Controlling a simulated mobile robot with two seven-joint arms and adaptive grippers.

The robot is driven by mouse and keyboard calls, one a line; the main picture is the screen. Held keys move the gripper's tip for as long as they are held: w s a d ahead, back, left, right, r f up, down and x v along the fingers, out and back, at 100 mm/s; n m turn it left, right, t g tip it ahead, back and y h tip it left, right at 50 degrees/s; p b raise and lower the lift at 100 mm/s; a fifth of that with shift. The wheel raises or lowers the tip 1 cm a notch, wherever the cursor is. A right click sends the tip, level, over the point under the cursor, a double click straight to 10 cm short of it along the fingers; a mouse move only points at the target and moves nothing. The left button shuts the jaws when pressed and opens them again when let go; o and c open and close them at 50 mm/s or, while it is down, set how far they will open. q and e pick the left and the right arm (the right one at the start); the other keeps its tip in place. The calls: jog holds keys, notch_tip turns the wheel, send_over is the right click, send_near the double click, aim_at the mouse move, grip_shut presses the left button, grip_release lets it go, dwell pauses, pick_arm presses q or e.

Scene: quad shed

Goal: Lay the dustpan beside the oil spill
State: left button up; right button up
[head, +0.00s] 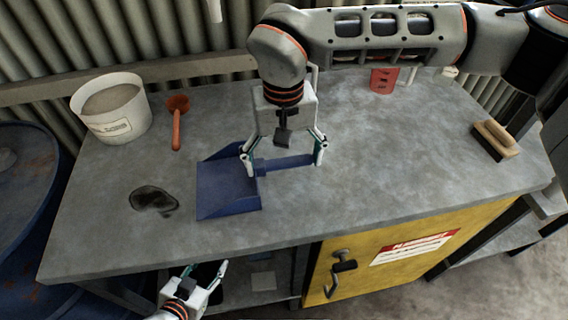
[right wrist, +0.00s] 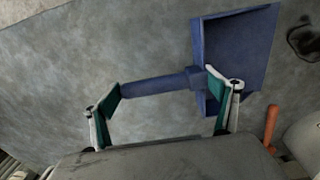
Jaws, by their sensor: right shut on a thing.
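The blue dustpan (head: 226,190) is on or just above the grey workbench, with its pan to the left and its handle (head: 288,163) to the right. The dark oil spill (head: 153,200) lies left of the pan with a narrow strip of bare bench between them. It also shows at the right wrist view's edge (right wrist: 304,40). My right gripper (head: 284,162) is shut on the dustpan, its fingers set wide at the two ends of the handle (right wrist: 158,86). My left gripper (head: 205,270) is open and empty, below the bench's front edge.
A red container (head: 383,80) is at the back and a brush (head: 496,140) at the right. The bench (head: 400,160) is clear right of the dustpan.

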jog(key=shift+f, duration=0.75)
jog(key=o, duration=1)
jog(key=shift+f, duration=0.15)
notch_tip(320, 180, up, 12)
jog(key=shift+r, duration=0.2)
